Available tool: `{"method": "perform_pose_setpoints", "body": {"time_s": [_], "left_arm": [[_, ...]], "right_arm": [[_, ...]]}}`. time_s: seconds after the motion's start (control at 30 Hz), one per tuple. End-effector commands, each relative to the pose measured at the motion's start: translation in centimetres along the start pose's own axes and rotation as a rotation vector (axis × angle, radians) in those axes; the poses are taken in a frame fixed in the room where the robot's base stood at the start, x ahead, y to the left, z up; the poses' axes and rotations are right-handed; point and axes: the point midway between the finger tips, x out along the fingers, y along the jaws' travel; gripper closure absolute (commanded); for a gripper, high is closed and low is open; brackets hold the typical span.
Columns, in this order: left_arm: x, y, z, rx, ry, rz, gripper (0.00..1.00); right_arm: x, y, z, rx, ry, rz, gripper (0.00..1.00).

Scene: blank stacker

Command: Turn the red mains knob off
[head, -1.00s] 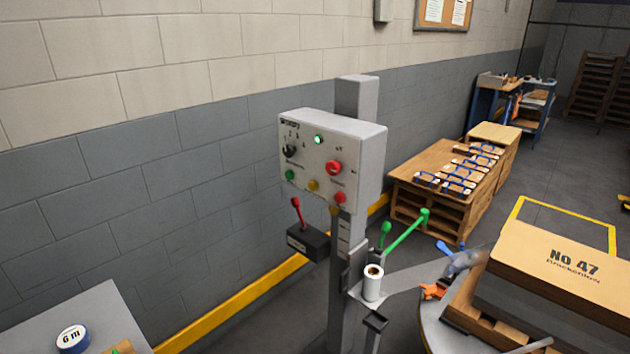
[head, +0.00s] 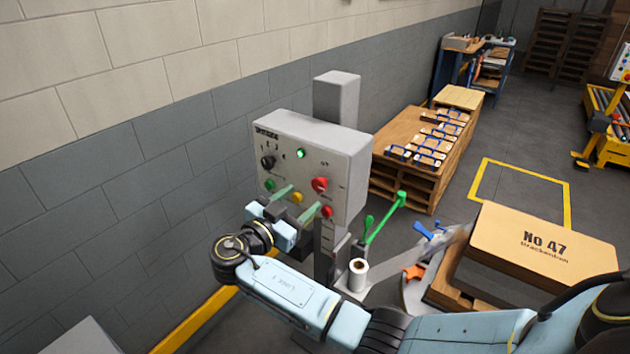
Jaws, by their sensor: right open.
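The red mains knob (head: 320,184) is on the right side of the grey control box's (head: 347,165) front face. My right gripper (head: 300,200) is open and empty in front of the lower part of that face. Its two pale green fingers point toward the panel, below and left of the red knob and apart from it. I cannot tell whether the fingertips touch the panel. The knob's pointer direction is too small to read. My left gripper is not in view.
A green lamp (head: 300,154) is lit on the panel. A black knob (head: 268,162), a green button (head: 269,184), a yellow button (head: 296,197) and a red button (head: 327,211) are near the fingers.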

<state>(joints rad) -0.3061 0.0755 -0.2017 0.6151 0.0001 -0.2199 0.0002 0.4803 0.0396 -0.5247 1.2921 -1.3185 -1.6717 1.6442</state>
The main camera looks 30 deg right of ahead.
Motion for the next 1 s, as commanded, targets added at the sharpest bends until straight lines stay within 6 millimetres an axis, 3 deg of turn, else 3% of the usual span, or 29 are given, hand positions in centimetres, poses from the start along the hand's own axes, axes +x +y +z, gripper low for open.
{"method": "perform_pose_setpoints", "body": {"time_s": [0.1,0.3,0.5,0.77,1.0], "left_arm": [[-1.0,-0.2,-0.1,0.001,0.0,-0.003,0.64],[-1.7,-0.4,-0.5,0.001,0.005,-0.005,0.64],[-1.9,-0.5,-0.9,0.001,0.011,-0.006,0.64],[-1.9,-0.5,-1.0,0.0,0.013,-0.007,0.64],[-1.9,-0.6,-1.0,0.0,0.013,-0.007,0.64]], "right_arm": [[2.7,0.0,-0.3,-0.004,0.003,0.002,0.43],[5.6,0.0,-0.1,-0.005,0.0,0.0,0.43],[6.7,0.0,0.1,-0.004,-0.002,0.0,0.43],[6.8,0.0,0.1,-0.003,-0.003,0.0,0.43],[6.8,0.0,0.1,-0.003,-0.003,0.0,0.74]]}}
